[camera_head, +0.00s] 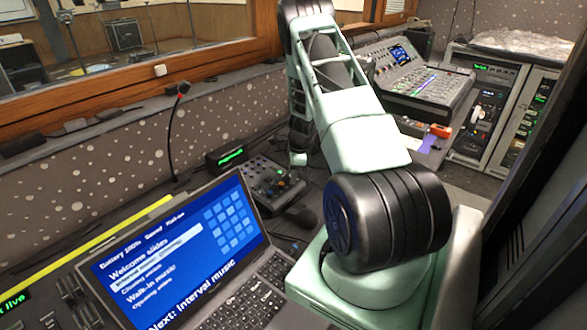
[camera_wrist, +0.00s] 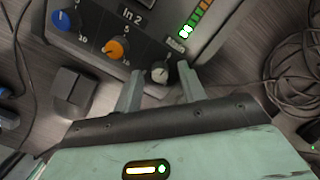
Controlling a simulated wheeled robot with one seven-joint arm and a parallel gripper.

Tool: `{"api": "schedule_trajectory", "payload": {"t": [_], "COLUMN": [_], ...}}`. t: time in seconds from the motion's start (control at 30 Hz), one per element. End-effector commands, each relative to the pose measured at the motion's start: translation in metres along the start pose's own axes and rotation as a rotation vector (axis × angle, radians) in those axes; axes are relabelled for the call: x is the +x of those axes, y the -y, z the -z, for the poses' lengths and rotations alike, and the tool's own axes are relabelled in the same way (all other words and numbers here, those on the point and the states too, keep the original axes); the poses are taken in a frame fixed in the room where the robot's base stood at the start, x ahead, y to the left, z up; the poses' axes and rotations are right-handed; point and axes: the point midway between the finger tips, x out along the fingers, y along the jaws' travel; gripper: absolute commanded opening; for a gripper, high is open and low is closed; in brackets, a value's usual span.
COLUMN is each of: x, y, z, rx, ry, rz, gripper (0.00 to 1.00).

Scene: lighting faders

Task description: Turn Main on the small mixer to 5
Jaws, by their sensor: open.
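The small mixer (camera_head: 262,178) sits on the desk behind the laptop. In the wrist view its dark panel (camera_wrist: 152,22) shows a blue knob (camera_wrist: 66,21), an orange knob (camera_wrist: 117,48) and a pale grey-white knob (camera_wrist: 159,72). "In 2" and scale numbers 5 and 10 are printed there. My gripper (camera_wrist: 160,88) is open, one finger on each side of the pale knob. I cannot tell whether the fingers touch it. The knob's exact setting is unclear. My arm hides part of the mixer in the head view.
A laptop (camera_head: 180,260) stands in front of the mixer. A small green display (camera_head: 230,155), a gooseneck microphone (camera_head: 172,140) and a larger console (camera_head: 420,80) are nearby. Coiled cables (camera_wrist: 295,70) lie right of the mixer in the wrist view.

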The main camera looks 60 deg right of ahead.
Motion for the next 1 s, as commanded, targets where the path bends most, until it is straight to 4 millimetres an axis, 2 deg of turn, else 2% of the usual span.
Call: {"api": "schedule_trajectory", "payload": {"t": [0.13,0.27,0.7,0.83,1.0], "x": [-0.011,-0.034,-0.135,-0.156,-0.171], "y": [0.001,0.001,0.001,0.001,0.000], "z": [0.000,0.000,-0.001,-0.001,0.000], "rx": [-0.001,-0.001,-0.001,-0.002,-0.001], "ry": [-0.001,0.000,0.000,0.001,0.000], "rz": [0.002,0.005,0.005,0.003,0.001], "gripper": [0.41,0.41,0.41,0.41,0.41]}}
